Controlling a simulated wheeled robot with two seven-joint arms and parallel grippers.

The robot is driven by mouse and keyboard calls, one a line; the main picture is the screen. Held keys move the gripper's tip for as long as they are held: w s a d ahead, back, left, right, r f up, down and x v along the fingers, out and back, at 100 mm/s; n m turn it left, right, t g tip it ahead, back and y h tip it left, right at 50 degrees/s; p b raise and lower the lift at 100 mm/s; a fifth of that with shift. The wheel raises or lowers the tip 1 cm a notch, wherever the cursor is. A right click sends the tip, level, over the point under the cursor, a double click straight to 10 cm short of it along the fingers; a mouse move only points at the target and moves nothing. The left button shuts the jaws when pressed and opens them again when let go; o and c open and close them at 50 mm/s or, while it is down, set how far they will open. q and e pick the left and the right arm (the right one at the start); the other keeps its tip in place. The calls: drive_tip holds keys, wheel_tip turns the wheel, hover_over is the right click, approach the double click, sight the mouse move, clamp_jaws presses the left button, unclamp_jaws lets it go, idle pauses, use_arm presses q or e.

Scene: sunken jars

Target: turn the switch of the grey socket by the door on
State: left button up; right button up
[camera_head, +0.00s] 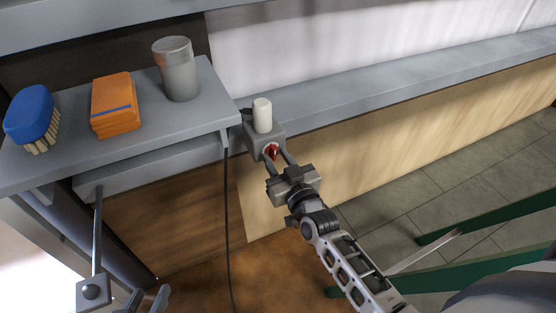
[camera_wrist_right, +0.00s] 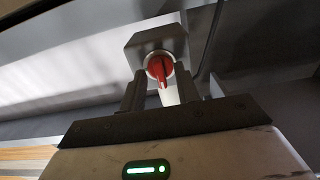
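The grey socket (camera_head: 254,144) is a small box fixed at the end of the grey shelf, with a white cylindrical plug (camera_head: 262,114) standing in its top. Its red rotary switch (camera_head: 271,151) is on the front face. In the right wrist view the red switch (camera_wrist_right: 159,68) shows a raised ridge running roughly up and down. My right gripper (camera_head: 281,163) is open, its two fingertips just in front of the socket, one on each side of the switch. Whether they touch it I cannot tell. My left gripper (camera_head: 147,298) is partly visible at the bottom left, fingers apart, away from the socket.
A blue brush (camera_head: 31,113), an orange block (camera_head: 115,105) and a grey cup (camera_head: 177,70) stand on the grey shelf (camera_head: 140,135). A dark cable (camera_head: 227,220) hangs below the socket. A grey ledge (camera_head: 400,82) runs right. Green bars (camera_head: 490,214) lie at lower right.

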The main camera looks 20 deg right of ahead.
clamp_jaws()
